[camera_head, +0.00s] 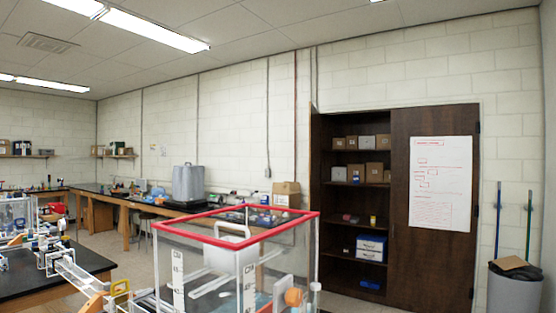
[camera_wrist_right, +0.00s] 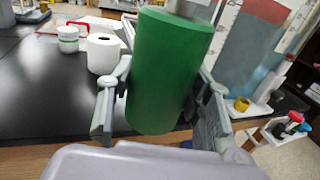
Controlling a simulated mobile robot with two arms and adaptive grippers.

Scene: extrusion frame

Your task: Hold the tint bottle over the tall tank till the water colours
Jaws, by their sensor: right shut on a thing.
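The tall tank (camera_head: 280,231) stands at the front centre of the head view. It has clear walls, a red rim and white scale strips marked CM; its lower part is cut off, and I cannot make out the water's colour. In the right wrist view my right gripper (camera_wrist_right: 158,112) is shut around a green cylinder, which I take as the tint bottle (camera_wrist_right: 165,65). The bottle's upper end is cut off by the frame, so its mouth is hidden. I cannot tell from these views whether it is over the tank. My left gripper is not in view.
In the wrist view a white roll (camera_wrist_right: 103,53) and a small white jar (camera_wrist_right: 68,39) stand on a black tabletop (camera_wrist_right: 45,85). In the head view a dark cabinet (camera_head: 433,260) and a grey bin (camera_head: 514,292) stand behind at right.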

